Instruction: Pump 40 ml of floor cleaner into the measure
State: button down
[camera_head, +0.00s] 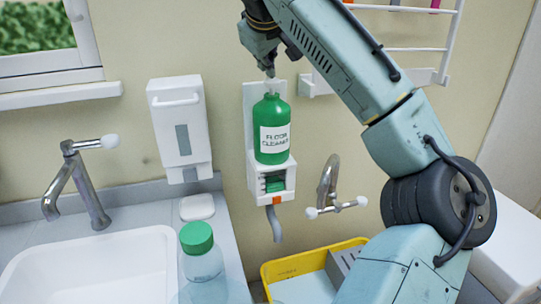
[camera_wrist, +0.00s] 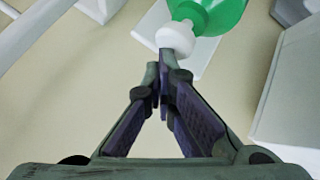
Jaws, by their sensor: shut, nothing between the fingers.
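The floor cleaner (camera_head: 272,150) is a green bottle with a white label, upright in a white wall holder (camera_head: 250,172). Its pale pump top (camera_head: 272,84) points up, and a grey spout (camera_head: 274,224) hangs below the holder. My gripper (camera_head: 269,72) is just above the pump top, pointing down. In the wrist view my gripper (camera_wrist: 163,66) is shut and empty, its tips close to the white pump head (camera_wrist: 176,38), with the green bottle (camera_wrist: 218,14) beyond. I cannot tell whether they touch. I cannot make out the measure; my arm covers the lower right.
A sink (camera_head: 95,268) with a tap (camera_head: 75,185) is on the left. A green-capped clear jar (camera_head: 203,264) stands on the counter. A white wall dispenser (camera_head: 181,130) hangs left of the bottle. A yellow tray (camera_head: 283,268) lies below, near a second tap (camera_head: 328,185). A wall rack (camera_head: 420,49) is upper right.

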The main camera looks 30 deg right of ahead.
aim_at(268, 79)
jog(key=shift+d+r+p, duration=0.1)
jog(key=shift+r+p, duration=0.25)
jog(key=shift+p, duration=0.15)
jog(key=shift+r, duration=0.15)
notch_tip(268, 79, up, 2)
jog(key=shift+r+p, duration=0.2)
jog(key=shift+p, duration=1)
jog(key=shift+r, duration=1.7)
